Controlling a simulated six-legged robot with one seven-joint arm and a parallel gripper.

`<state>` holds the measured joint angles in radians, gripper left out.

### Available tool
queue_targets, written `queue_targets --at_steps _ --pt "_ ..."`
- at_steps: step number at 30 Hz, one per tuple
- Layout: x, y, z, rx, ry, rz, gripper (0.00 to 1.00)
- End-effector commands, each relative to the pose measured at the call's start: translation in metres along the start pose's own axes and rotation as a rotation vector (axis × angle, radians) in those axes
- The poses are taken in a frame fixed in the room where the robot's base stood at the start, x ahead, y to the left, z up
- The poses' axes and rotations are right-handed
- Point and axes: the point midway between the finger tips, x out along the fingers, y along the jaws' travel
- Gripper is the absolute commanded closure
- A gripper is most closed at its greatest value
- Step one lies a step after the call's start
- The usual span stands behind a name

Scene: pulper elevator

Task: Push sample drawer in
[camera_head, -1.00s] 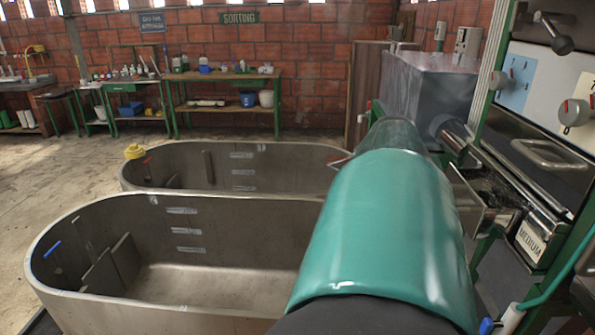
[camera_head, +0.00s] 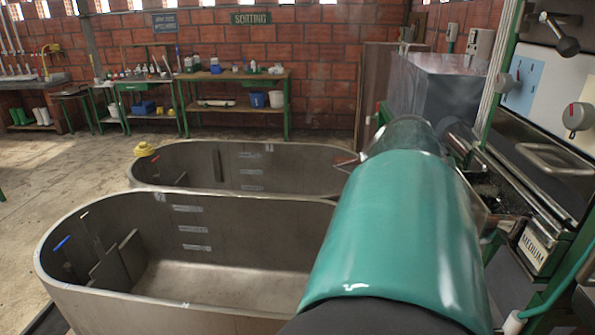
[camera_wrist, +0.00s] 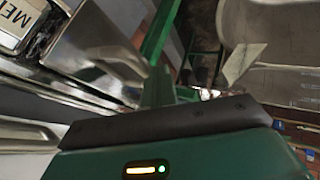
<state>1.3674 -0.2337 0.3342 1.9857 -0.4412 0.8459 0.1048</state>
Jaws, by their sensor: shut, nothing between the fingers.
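A metal drawer-like tray (camera_head: 487,214) with dark material inside sticks out from the machine, left of a plate labelled MEDIUM (camera_head: 535,249). I take it for the sample drawer; my arm hides part of it in the head view. In the wrist view, shiny metal drawer parts (camera_wrist: 105,75) lie left of my gripper, with the label's edge at top left.
Two large oval metal tanks stand at left, a near one (camera_head: 185,275) and a far one (camera_head: 225,165). The machine panel (camera_head: 540,80) with knobs and a bar handle (camera_head: 555,158) is at right. A workbench (camera_head: 230,78) lines the brick wall. Floor at far left is open.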

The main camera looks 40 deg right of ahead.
Motion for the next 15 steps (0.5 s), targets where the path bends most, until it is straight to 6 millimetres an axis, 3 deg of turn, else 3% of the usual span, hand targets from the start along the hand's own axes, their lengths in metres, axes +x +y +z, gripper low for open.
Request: queue_targets --at_steps 9,15 --pt "0.031 0.053 0.000 0.001 -0.002 -0.002 1.00" --pt "0.041 0.070 0.000 0.000 -0.001 0.000 1.00"
